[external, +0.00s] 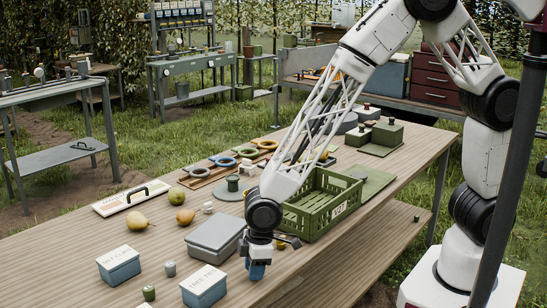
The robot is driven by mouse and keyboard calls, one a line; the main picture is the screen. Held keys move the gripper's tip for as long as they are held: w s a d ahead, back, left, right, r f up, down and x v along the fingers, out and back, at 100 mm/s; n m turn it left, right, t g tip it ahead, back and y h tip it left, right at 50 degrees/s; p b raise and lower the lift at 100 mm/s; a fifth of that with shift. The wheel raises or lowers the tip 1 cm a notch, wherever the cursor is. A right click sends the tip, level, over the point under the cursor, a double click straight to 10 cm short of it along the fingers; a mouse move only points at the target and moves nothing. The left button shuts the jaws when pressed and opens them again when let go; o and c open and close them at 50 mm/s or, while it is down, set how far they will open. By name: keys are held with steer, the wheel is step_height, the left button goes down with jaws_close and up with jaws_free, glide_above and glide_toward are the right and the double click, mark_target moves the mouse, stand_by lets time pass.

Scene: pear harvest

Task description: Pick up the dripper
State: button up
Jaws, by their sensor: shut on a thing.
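My gripper (257,262) points down over the front of the wooden table, just right of the grey lidded box. It is shut on a small blue thing, which I take to be the dripper (257,271). The dripper's shape is mostly hidden by the fingers and too small to make out. I cannot tell whether it touches the tabletop or hangs just above it.
A grey lidded box (215,237) is close left of my gripper, and a green crate (322,209) stands behind it. Two blue-and-white labelled boxes (119,266) (204,288) are at front left. Pears (137,221) lie further back. A green canister (149,293) stands near the front edge.

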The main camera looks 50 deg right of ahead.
steer(key=shift+r, duration=0.7)
step_height(320, 180, up, 2)
steer(key=shift+r, duration=0.1)
steer(key=s+d+r, duration=0.1)
steer(key=s+d, duration=1)
steer(key=shift+d, duration=0.3)
steer(key=shift+w, duration=0.1)
steer(key=w+r+m, duration=0.1)
steer(key=w+r, duration=0.2)
steer(key=w, duration=0.6)
steer(key=w+r+m, duration=0.1)
steer(key=w+r, duration=0.3)
steer(key=w, duration=0.4)
steer(key=shift+w, duration=0.35)
